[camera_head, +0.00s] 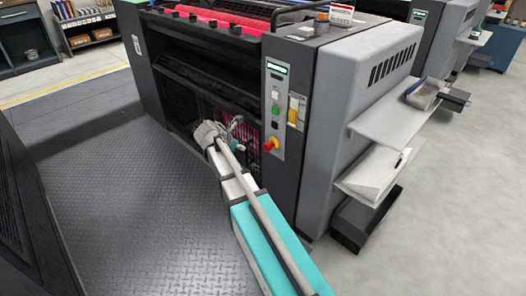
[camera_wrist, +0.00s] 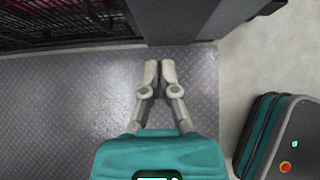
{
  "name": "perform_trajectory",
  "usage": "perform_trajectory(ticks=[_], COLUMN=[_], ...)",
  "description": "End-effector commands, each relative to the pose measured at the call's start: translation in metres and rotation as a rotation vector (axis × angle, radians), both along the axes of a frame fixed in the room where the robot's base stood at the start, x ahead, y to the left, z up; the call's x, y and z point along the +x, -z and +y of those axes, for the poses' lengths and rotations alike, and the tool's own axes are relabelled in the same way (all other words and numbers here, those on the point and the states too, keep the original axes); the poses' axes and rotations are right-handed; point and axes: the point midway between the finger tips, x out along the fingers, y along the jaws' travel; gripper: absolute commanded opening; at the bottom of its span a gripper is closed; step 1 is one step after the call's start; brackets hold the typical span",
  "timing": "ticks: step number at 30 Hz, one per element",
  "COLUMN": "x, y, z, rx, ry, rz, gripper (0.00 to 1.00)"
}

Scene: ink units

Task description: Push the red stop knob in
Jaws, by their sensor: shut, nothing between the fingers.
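The red stop knob (camera_head: 273,142) sits on a yellow base low on the light control panel (camera_head: 276,108) at the press's front corner. In the head view, my arm reaches up from the lower right. Its wrist end is just left of the knob, apart from it in the picture; the depth gap is unclear. In the wrist view, my gripper (camera_wrist: 160,68) is shut and empty, its pale fingertips together, pointing toward the dark press edge. The knob does not show in the wrist view. Its front is visible in the head view.
Green and yellow controls (camera_head: 292,112) sit above the knob. Grey shelves (camera_head: 375,172) stick out from the press's right side. The tread-plate floor (camera_head: 130,210) in front is clear. Dark machinery (camera_head: 15,200) stands at the left edge.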

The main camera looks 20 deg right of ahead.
Motion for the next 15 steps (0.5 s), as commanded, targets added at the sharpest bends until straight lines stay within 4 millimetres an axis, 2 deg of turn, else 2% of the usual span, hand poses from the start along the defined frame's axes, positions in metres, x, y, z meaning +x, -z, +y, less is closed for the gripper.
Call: perform_trajectory(ticks=[15], x=[0.0019], y=[0.0072], z=[-0.0058], rx=[0.001], ry=[0.003], rz=[-0.001], gripper=[0.0])
